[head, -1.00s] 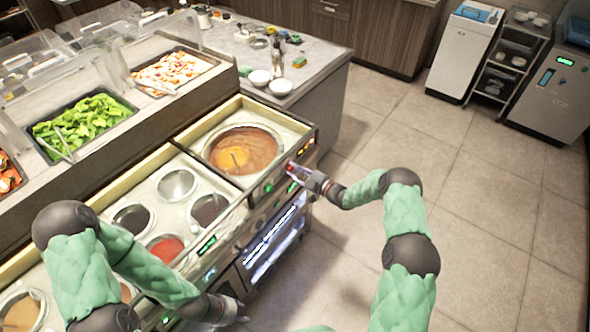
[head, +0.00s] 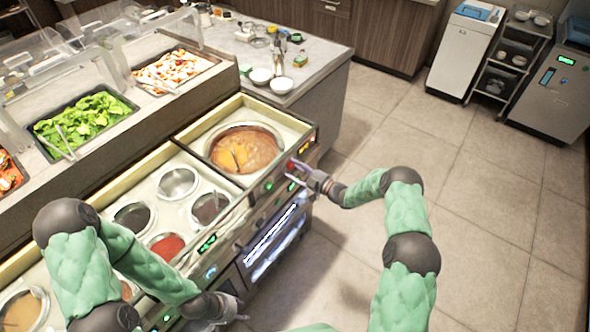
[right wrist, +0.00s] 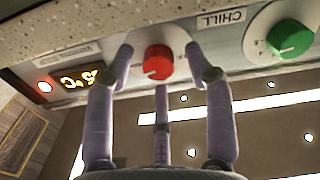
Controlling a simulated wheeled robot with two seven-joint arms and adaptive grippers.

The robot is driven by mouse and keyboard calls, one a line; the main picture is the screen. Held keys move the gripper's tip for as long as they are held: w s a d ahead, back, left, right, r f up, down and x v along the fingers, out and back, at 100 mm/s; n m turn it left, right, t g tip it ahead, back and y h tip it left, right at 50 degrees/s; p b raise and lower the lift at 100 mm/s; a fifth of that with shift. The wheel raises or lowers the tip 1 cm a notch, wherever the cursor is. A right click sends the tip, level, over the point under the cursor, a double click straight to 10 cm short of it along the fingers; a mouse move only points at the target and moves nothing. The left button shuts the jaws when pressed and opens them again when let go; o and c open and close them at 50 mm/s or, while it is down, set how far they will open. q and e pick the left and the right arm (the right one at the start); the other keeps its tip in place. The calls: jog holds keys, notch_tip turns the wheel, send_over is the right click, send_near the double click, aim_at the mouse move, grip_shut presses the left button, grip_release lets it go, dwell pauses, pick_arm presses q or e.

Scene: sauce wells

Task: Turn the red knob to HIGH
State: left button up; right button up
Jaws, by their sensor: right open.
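The red knob (head: 291,165) is on the front panel of the counter, below the large soup pot; it also shows in the right wrist view (right wrist: 158,63). Its white mark points to the lower left there. My right gripper (head: 298,172) is open at the panel. In the right wrist view its fingers (right wrist: 160,80) stand on both sides of the red knob, with a third finger below it and gaps showing. The HIGH marking cannot be read. My left gripper (head: 236,308) is low at the front of the counter, away from the red knob; its jaw state is unclear.
A lit display (right wrist: 80,79) is to the left. The soup pot (head: 243,125) sits above. The floor (head: 480,200) at right is clear.

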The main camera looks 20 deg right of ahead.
jog(key=v, duration=1.1)
jog(key=shift+s+d, duration=0.25)
jog(key=shift+s, duration=0.05)
